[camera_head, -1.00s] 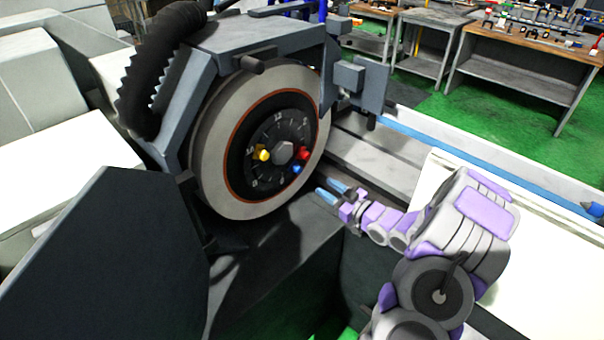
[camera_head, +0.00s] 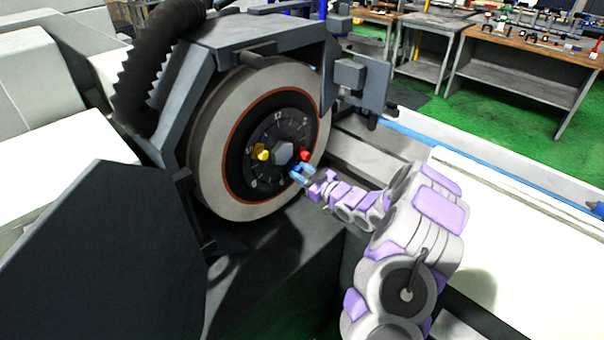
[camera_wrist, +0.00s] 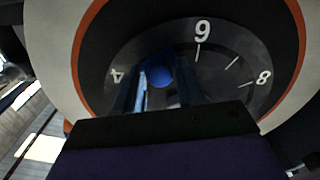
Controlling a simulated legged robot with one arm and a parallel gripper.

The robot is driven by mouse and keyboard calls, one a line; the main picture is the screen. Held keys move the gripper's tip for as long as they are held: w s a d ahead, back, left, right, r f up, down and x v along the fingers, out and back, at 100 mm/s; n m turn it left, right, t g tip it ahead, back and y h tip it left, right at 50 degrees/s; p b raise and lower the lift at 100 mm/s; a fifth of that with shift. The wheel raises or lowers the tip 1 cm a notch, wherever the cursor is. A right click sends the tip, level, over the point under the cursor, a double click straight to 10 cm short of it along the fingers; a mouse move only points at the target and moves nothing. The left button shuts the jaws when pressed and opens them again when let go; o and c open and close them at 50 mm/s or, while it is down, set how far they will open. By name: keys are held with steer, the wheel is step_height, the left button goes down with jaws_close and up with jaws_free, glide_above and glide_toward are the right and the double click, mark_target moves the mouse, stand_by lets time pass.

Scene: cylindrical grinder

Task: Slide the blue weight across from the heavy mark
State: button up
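The grinding wheel (camera_head: 212,165) carries a dark numbered dial face (camera_head: 268,178) with a central hex nut (camera_head: 283,153). The blue weight (camera_wrist: 161,77) is a small round knob on the dial, between the 4 and the 6 in the wrist view. A yellow weight (camera_head: 263,155) and a red weight (camera_head: 305,155) also sit on the dial. My gripper (camera_head: 300,170) is at the dial's lower right. Its two blue fingers are apart, one on each side of the blue weight; whether they touch it I cannot tell. They largely hide the weight in the head view.
A grey guard housing (camera_head: 250,35) and a black ribbed hose (camera_head: 155,65) stand over the wheel. A grey block fixture (camera_head: 362,80) is at the wheel's right. A dark panel (camera_head: 100,250) fills the lower left. Workbenches (camera_head: 530,60) stand far back.

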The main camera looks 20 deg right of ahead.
jaws_close()
stand_by(0.4)
